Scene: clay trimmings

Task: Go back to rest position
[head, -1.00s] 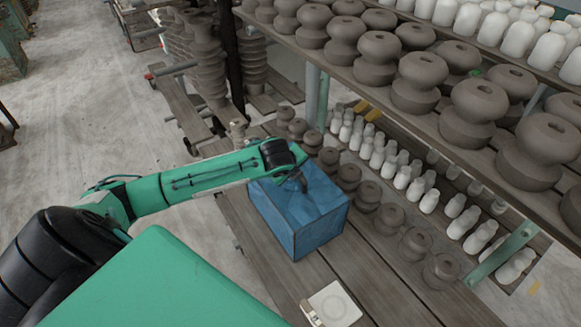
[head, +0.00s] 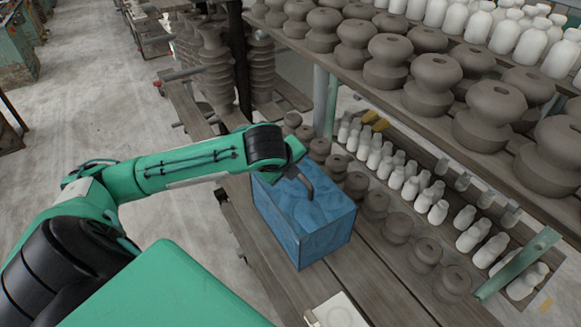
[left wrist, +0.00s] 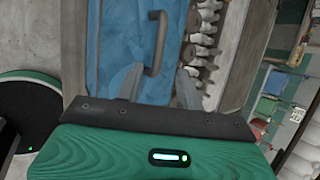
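My left gripper (head: 305,180) hangs over the open blue bin (head: 325,238), in the middle of the head view. The left wrist view shows its two grey fingers (left wrist: 159,78) spread apart, with nothing clasped between them. A dark, bent, handle-shaped piece (left wrist: 157,42) shows beyond the fingertips against the blue of the bin (left wrist: 105,48). I cannot tell whether it rests in the bin or touches a finger. My right gripper is in neither view.
The bin stands on a wooden plank bench (head: 385,285). Brown clay pieces (head: 398,228) and white bottle-like pieces (head: 438,212) stand in rows to its right. An upper shelf (head: 405,110) full of pots overhangs the right side. A white square item (head: 340,312) lies in front. Open floor (head: 95,110) is at left.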

